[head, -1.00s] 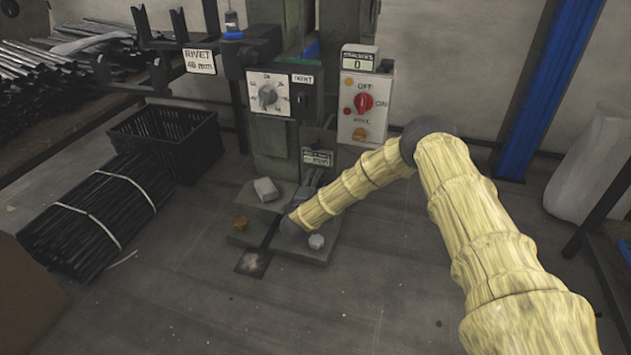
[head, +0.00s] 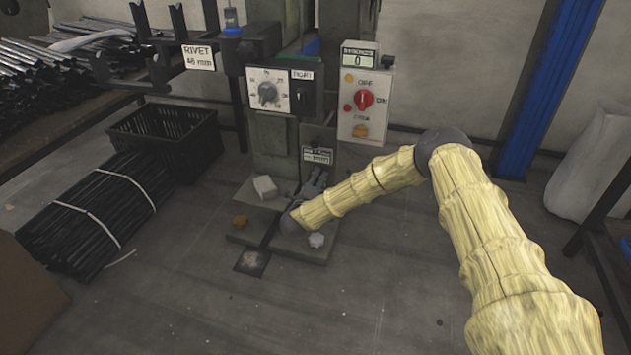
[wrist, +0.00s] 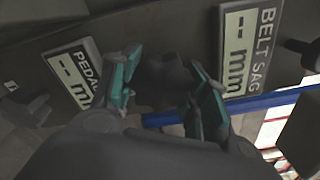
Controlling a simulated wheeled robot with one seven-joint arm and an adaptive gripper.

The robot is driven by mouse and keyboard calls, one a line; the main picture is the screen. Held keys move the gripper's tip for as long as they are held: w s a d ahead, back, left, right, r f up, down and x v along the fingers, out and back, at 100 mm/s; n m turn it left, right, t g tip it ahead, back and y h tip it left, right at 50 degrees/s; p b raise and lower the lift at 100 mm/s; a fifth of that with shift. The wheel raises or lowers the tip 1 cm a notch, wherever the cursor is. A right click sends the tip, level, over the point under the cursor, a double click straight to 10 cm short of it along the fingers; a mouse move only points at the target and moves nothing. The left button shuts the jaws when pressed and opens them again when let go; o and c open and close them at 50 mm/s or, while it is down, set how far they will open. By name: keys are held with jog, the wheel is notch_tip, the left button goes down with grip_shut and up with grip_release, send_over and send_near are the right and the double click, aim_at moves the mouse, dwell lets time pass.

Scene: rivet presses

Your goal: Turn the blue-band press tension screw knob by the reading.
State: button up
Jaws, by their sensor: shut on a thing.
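The press (head: 272,150) stands at the back centre, with my gripper (head: 312,183) low at its front, partly hidden by my arm. In the wrist view my gripper (wrist: 163,98) has its two teal-padded fingers on either side of a dark, rounded knob (wrist: 160,75). It is shut on this knob, whose outline is dim. A BELT SAG display (wrist: 238,48) right of the knob shows dashes and mm. A PEDAL display (wrist: 74,72) to the left also shows dashes. The small display in the head view (head: 318,155) is too small to read.
A switch box (head: 363,103) with a red knob and a counter at 0 is right of the press. A dial (head: 268,91) and a RIVET 48 mm sign (head: 199,57) are above. A black crate (head: 165,140) and tied rods (head: 95,213) lie left.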

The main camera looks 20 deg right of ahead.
dwell(0.3)
jog(key=o, duration=1)
jog(key=shift+s+a, duration=0.1)
jog(key=v, duration=1.1)
jog(key=shift+s+a, duration=0.25)
jog(key=shift+s, duration=0.05)
jog(key=shift+f, duration=0.1)
